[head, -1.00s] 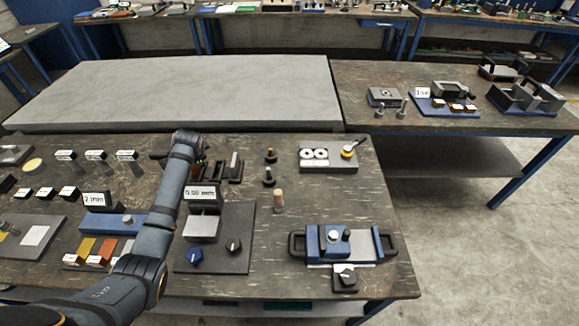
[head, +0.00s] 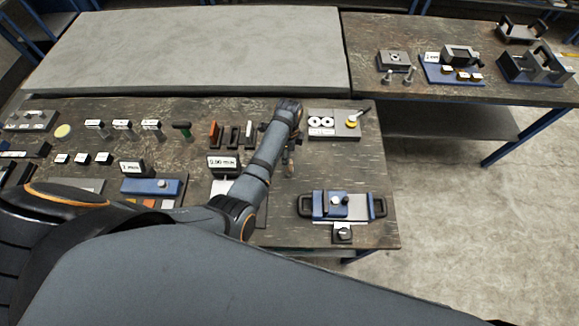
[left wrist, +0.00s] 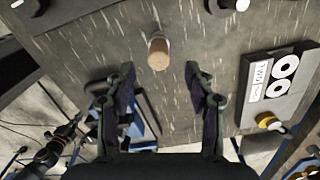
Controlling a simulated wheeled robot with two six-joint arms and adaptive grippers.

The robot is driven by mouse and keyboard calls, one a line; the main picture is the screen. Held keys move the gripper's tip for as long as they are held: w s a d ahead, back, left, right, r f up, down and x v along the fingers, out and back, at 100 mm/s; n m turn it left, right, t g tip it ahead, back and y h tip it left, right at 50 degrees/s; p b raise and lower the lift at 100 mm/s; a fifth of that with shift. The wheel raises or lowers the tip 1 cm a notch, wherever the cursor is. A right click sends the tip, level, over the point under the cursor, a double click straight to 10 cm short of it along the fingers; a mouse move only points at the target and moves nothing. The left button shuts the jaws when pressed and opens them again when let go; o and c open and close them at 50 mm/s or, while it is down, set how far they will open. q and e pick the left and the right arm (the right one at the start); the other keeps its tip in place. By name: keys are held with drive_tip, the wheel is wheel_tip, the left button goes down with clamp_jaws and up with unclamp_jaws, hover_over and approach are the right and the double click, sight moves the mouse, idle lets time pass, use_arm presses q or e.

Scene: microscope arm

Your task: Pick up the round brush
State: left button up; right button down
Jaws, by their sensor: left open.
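A short upright piece with a tan rounded top, seemingly the round brush (left wrist: 158,52), stands on the table in the left wrist view, just ahead of the fingertips and roughly centred between them. My left gripper (left wrist: 160,74) is open, with nothing between its fingers. My right gripper does not show clearly in either view.
The plate with white discs (head: 322,123) lies just right of my left wrist. A blue fixture with black handles (head: 338,206) sits at the table's right front.

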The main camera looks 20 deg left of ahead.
use_arm(q)
drive_tip(key=shift+f, duration=0.5)
wheel_tip(320, 180, down, 5)
drive_tip(key=b, duration=0.5)
drive_tip(key=shift+s+r, duration=0.1)
drive_tip(key=shift+s, duration=0.05)
drive_tip(key=shift+r, duration=0.15)
clamp_jaws()
